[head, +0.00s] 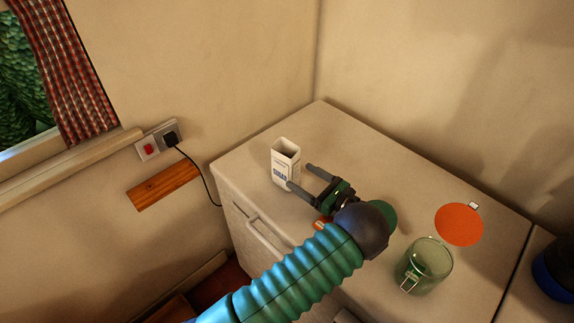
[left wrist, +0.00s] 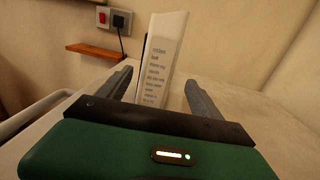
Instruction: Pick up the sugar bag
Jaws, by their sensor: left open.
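The sugar bag (head: 284,166) is a white, open-topped upright packet with blue print, standing on the pale counter (head: 340,135) near its left edge. In the left wrist view the sugar bag (left wrist: 163,60) stands ahead, between the lines of the two fingers and slightly tilted in the picture. My left gripper (head: 305,178) is open and empty, with its fingers pointing at the bag from the right. One fingertip appears close to the bag's lower right side; I cannot tell whether it touches. It also shows in the left wrist view (left wrist: 160,85). My right gripper is not in view.
A green glass jar (head: 424,266) and an orange disc-shaped lid (head: 459,225) are on the counter at the right. A wall socket (head: 159,140) with a black plug and cable is left of the counter. A wooden ledge (head: 163,187) is below it. The counter behind the bag is clear.

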